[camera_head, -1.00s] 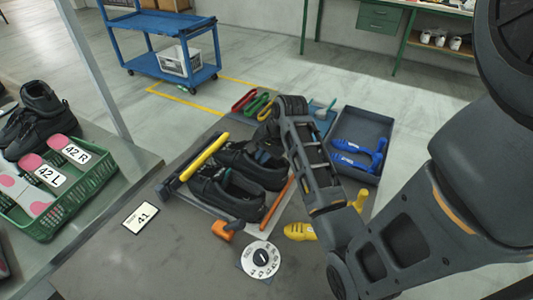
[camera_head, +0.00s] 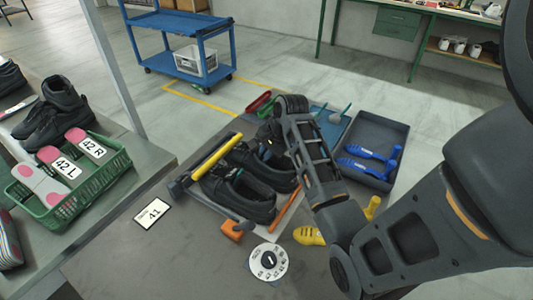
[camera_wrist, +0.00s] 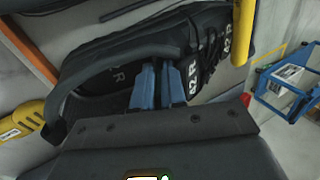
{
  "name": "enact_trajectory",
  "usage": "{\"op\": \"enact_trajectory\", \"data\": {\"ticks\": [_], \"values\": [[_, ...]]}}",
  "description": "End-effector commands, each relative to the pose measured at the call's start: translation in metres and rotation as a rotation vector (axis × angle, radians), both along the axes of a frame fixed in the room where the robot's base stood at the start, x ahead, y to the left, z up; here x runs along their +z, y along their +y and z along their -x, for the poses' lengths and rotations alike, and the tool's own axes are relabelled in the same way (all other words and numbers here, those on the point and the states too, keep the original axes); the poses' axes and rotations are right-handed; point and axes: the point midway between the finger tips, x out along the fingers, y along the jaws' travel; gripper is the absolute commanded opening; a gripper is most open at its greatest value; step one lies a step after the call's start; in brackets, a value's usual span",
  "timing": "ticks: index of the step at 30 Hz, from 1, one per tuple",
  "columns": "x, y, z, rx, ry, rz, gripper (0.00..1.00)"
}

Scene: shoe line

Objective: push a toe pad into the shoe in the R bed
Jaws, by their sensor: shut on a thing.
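The R-bed shoe (camera_head: 279,181), black, lies in the bed on the far side of the pair. The other black shoe (camera_head: 243,197) lies nearer. In the wrist view the R-bed shoe (camera_wrist: 95,58) fills the upper middle, with "42 R" in white beside its opening. My gripper (camera_wrist: 159,68) has two blue fingers reaching down into that opening. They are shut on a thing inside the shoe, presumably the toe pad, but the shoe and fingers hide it. In the head view my wrist covers the fingertips.
A yellow bar (camera_head: 216,157) runs along the left of the bed and an orange bar (camera_head: 287,210) along the right. A yellow shoe tool (camera_head: 308,236), a dial (camera_head: 268,262) and a dark tray (camera_head: 375,127) with blue tools are close by. A green crate (camera_head: 110,180) stands left.

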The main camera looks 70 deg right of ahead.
Motion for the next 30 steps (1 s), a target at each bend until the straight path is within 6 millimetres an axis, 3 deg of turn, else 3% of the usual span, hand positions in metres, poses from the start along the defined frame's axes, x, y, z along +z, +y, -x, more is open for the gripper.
{"op": "enact_trajectory", "data": {"ticks": [1, 2, 10, 30], "values": [[0.0003, -0.0002, -0.0002, 0.000, -0.001, 0.000, 0.00], [0.0003, -0.0002, -0.0002, 0.000, -0.001, 0.000, 0.14], [0.0004, -0.0001, -0.0004, 0.001, -0.001, 0.001, 0.40], [0.0003, 0.0003, -0.0009, 0.002, -0.002, 0.000, 0.41]]}}
